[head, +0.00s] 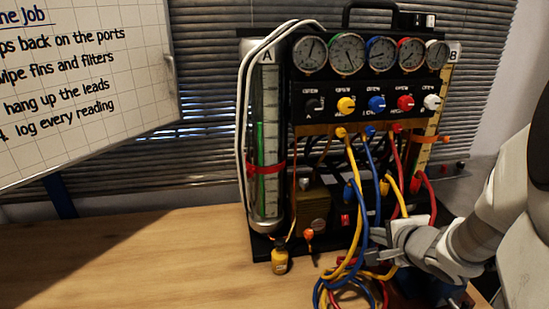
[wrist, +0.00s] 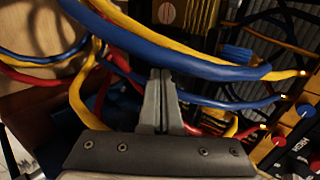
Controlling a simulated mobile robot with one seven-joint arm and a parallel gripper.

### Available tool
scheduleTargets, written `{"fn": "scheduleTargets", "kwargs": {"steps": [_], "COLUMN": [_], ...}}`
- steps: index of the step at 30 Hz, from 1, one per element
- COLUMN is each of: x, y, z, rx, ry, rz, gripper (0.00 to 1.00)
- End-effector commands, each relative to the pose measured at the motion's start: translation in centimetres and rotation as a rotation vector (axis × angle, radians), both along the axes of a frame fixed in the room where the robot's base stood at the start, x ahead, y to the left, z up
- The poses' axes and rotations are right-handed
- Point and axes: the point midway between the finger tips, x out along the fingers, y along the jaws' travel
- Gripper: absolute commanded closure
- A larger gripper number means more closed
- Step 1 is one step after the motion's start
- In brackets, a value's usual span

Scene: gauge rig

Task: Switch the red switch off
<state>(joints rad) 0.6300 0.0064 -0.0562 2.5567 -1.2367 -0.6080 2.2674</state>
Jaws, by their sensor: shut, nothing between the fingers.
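A small red part (head: 345,220), which looks like the red switch, sits low on the rig's front, left of the hanging hoses. It is too small to tell which way it is set. My gripper (head: 388,238) is at the lower right of the rig, to the right of that part and among the hoses. In the wrist view its fingers (wrist: 161,76) are together and empty, with a blue hose (wrist: 190,62) passing close by their tips. I cannot make out the red switch in the wrist view.
The gauge rig (head: 375,75) has several dials and coloured knobs. The left tabletop is clear.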

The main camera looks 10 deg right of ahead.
Motion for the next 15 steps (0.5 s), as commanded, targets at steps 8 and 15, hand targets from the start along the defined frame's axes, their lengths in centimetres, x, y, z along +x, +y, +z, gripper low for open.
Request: {"fn": "scheduleTargets", "kwargs": {"steps": [8,15], "x": [2.4,6.3], "y": [0.1,0.3], "z": [-2.6,-5.4], "rx": [-0.005,-0.004], "ry": [0.004,0.004], "rz": [0.0,-0.001], "gripper": [1.0,1.0]}}
